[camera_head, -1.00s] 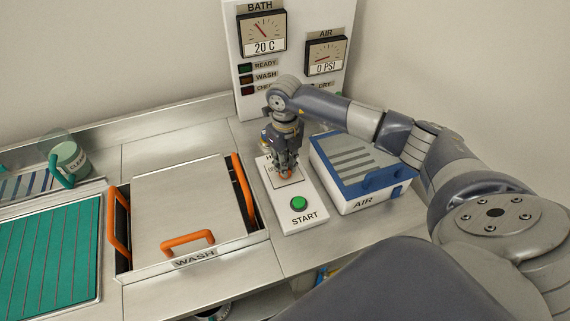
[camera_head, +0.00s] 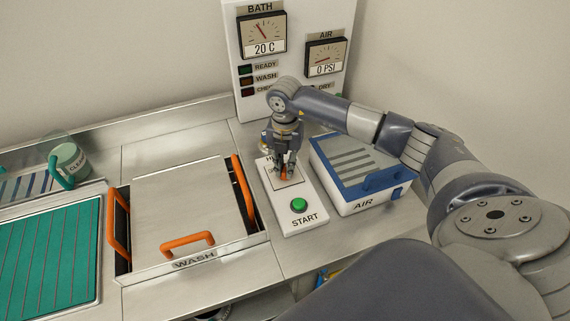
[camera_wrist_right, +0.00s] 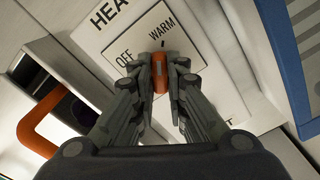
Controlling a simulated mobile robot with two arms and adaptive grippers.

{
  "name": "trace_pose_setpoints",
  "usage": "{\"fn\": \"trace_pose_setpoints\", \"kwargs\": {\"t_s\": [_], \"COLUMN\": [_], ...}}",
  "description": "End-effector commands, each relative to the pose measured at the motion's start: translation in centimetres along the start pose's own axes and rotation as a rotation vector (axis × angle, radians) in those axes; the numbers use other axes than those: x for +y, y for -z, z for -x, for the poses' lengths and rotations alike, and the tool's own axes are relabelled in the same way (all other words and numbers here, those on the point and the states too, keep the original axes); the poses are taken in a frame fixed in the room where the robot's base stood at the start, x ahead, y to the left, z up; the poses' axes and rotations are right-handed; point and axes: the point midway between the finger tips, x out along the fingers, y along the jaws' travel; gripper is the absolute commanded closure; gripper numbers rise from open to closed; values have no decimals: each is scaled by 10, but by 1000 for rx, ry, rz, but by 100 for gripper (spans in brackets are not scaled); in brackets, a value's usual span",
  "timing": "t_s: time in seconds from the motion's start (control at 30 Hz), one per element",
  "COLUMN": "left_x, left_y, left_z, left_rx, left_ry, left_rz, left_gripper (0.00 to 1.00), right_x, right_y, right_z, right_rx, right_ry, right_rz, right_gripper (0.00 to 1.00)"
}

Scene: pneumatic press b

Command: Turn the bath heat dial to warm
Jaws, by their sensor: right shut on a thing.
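The bath heat dial is an orange knob, seen in the right wrist view (camera_wrist_right: 160,73) on a white plate marked HEAT, OFF and WARM. My right gripper (camera_wrist_right: 160,76) is shut on the knob, one finger on each side. The small WARM mark shows above and to the right of the knob. In the head view the right gripper (camera_head: 284,172) points down at the white control panel (camera_head: 293,219), with a bit of the orange dial (camera_head: 284,175) between its fingers. The bath gauge (camera_head: 262,34) reads 20 C. My left gripper is not in view.
A green START button (camera_head: 299,205) sits on the same panel, just in front of the dial. The blue and white AIR box (camera_head: 355,196) stands close on the right. The WASH bath with its lid (camera_head: 188,208) and orange handles lies on the left.

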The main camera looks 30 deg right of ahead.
Motion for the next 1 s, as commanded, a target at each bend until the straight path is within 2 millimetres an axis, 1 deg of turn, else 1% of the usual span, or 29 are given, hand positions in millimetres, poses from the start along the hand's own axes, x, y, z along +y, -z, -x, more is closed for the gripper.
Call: {"fn": "trace_pose_setpoints", "kwargs": {"t_s": [0.2,0.4,0.97,1.0], "left_x": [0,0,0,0], "left_y": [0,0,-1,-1], "left_z": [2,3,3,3], "left_rx": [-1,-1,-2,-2], "left_ry": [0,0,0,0], "left_rz": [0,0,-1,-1], "left_gripper": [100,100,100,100], "right_x": [1,1,1,1], "right_y": [-2,-2,-2,-2], "right_z": [2,2,2,2], "right_rx": [-4,-4,-5,-5], "right_ry": [-4,-5,-6,-6], "right_rz": [-125,-188,-215,-215], "right_gripper": [100,100,100,78]}}
